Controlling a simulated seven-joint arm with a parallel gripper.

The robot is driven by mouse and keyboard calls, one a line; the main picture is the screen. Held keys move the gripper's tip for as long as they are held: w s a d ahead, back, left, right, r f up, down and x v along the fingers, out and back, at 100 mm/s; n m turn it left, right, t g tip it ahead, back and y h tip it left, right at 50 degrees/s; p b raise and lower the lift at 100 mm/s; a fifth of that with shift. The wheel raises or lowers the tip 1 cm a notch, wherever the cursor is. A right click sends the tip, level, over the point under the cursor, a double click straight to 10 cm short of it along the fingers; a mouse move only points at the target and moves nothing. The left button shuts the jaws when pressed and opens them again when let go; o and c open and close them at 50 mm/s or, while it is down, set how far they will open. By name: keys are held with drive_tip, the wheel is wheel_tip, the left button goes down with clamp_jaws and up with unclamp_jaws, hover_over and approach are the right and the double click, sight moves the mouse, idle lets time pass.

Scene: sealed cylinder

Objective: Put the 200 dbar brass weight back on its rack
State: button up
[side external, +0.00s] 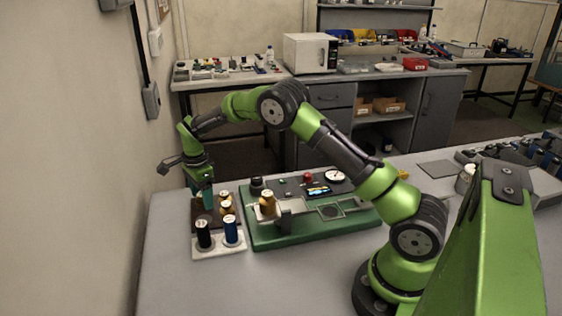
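My gripper (206,193) points down over the back left of a dark brown rack (201,219). Its fingertips are small and partly merge with the rack, so I cannot tell whether they are open or hold anything. Several brass weights (228,222) stand on the rack, just right of and in front of my gripper. Another brass weight (267,204) stands on the left part of a green-based instrument (285,241), apart from my gripper. No markings are readable, so I cannot tell which weight is 200 dbar.
The instrument carries a gauge (335,177), a red knob (308,177) and a small display (318,190). The table front is clear.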

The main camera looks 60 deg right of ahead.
drive_tip(key=s+a+r+n+t, duration=0.1)
drive_tip(key=s+r+n, duration=0.1)
drive_tip(key=r, duration=0.8)
drive_tip(key=s+r+n, duration=0.1)
drive_tip(key=s+r, duration=0.2)
drive_tip(key=r, duration=0.7)
drive_tip(key=s+a+r+n+t+y, duration=0.1)
drive_tip(key=s+a+r+n+t, duration=0.15)
drive_tip(key=s+n, duration=0.4)
drive_tip(key=s+a+r+n+t+y, duration=0.1)
drive_tip(key=s+r+n, duration=0.25)
drive_tip(key=s, duration=0.55)
drive_tip(key=s+a+f+n+t, duration=0.2)
drive_tip(key=s+f+n, duration=0.1)
drive_tip(key=s, duration=0.7)
drive_tip(key=shift+s+n+t, duration=0.3)
drive_tip(key=shift+n+t, duration=0.05)
drive_tip(key=shift+n, duration=0.55)
